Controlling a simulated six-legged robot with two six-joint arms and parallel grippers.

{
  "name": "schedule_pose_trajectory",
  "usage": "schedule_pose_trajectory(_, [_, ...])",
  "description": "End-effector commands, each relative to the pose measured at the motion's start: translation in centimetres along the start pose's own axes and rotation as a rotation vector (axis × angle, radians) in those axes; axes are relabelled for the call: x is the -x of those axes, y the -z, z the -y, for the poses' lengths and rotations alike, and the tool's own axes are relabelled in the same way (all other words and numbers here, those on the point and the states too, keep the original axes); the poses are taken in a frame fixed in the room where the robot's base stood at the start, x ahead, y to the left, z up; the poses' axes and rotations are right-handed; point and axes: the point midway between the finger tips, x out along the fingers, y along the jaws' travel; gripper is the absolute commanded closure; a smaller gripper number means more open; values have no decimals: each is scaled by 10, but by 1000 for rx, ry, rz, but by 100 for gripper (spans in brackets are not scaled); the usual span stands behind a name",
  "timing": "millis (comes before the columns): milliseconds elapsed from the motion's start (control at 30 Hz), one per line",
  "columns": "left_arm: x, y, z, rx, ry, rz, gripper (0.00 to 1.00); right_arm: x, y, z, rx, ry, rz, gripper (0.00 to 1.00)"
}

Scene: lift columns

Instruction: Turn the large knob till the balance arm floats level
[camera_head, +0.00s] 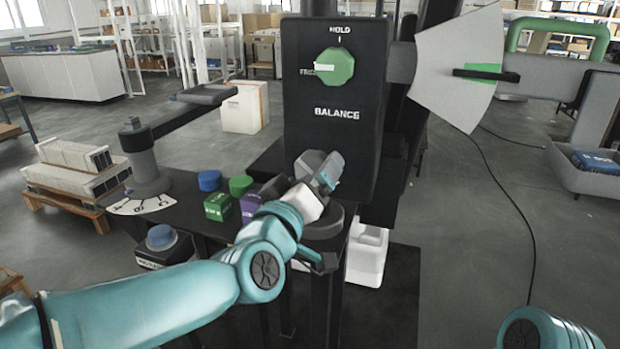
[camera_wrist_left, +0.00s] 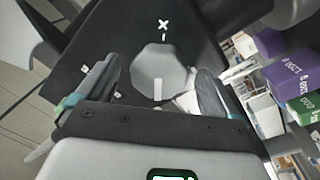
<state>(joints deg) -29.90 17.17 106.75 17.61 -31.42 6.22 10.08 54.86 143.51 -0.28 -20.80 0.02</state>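The large grey many-sided knob (camera_wrist_left: 160,72) sits on the black panel under an X mark in the left wrist view. Its white line points down toward my gripper. In the head view the knob (camera_head: 309,162) is partly hidden by my left gripper (camera_head: 326,176). In the wrist view the gripper's fingers (camera_wrist_left: 155,92) stand open on either side of the knob, with gaps showing. The green knob (camera_head: 334,67) above has its white mark toward FREE. At the right, the black pointer (camera_head: 500,75) lies over the green band of the white fan scale (camera_head: 455,100). My right gripper is out of view.
A lever post (camera_head: 146,172) with an A-B-C scale stands left. Green (camera_head: 217,206), purple (camera_head: 250,207) and other small blocks sit beside my left forearm. A grey tray (camera_head: 590,165) with a blue item is at the right. Open floor lies around the stand.

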Motion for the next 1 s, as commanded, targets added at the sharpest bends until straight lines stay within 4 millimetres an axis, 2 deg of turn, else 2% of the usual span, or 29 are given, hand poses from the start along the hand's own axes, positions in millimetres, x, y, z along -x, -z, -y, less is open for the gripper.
schedule_pose_trajectory(233, [2, 0, 0, 0, 0, 0, 6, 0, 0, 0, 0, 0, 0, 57])
schedule_pose_trajectory(367, [16, 0, 0, -1, -1, 0, 6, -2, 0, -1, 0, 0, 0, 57])
schedule_pose_trajectory(800, [126, 1, -1, 0, -3, -2, 6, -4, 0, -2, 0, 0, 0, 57])
schedule_pose_trajectory(1000, [156, 1, -1, 0, -1, -1, 6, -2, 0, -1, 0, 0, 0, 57])
